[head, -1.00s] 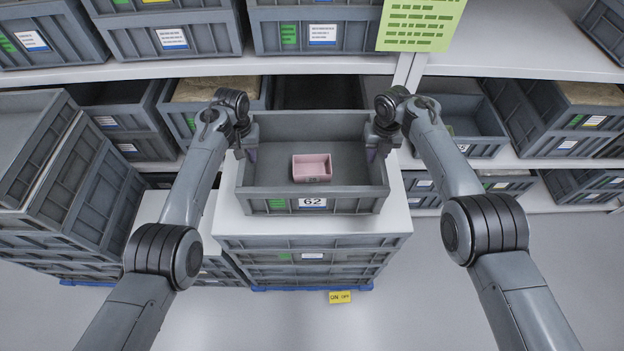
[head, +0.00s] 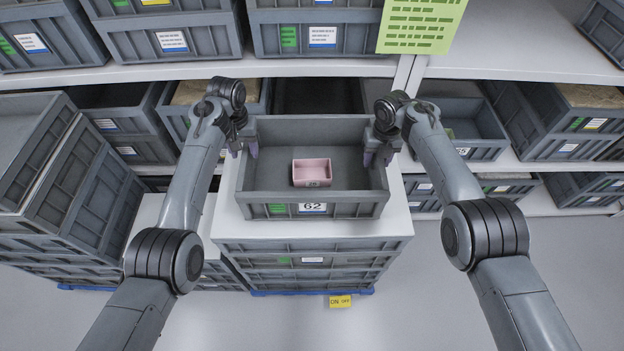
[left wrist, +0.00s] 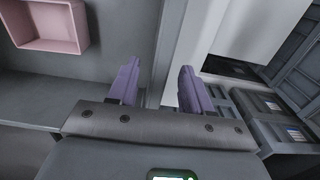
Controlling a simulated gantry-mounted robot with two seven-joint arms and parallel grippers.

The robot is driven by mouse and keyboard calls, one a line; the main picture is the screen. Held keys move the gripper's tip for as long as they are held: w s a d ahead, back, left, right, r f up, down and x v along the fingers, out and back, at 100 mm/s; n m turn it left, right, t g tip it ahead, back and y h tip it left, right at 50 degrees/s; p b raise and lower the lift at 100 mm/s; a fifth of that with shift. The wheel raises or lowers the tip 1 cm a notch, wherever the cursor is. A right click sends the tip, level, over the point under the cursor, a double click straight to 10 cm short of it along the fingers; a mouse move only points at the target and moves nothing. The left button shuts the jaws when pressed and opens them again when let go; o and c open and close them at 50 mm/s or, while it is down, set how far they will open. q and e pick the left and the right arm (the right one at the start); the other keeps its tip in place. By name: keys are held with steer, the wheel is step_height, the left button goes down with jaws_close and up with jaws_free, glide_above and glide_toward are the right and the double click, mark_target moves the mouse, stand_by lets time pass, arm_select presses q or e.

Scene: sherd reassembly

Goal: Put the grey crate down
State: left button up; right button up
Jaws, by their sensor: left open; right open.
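The grey crate (head: 262,210), labelled 62, sits level on the white top (head: 228,228) of a stack of grey crates. A small pink box (head: 312,182) lies inside it and also shows in the left wrist view (left wrist: 48,44). My left gripper (head: 244,149) is open at the crate's left wall. In the left wrist view its purple fingers (left wrist: 162,82) stand apart, with the wall's rim between them. My right gripper (head: 377,157) is open at the crate's right wall; its exact gap to the wall is hard to see.
Stacked grey crates (head: 70,190) stand close on the left. Shelves with more crates (head: 470,128) run behind and to the right. A green sheet (head: 420,25) hangs at the upper shelf. A yellow tag (head: 340,301) lies on the floor in front of the stack.

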arm_select(q)
step_height(320, 180, up, 7)
steer(key=shift+r, duration=0.15)
arm_select(e)
steer(key=shift+r, duration=0.15)
arm_select(q)
steer(key=shift+r, duration=0.15)
arm_select(e)
step_height(320, 180, up, 12)
steer(key=shift+f, duration=0.1)
arm_select(q)
steer(key=shift+r, duration=0.1)
stand_by(0.5)
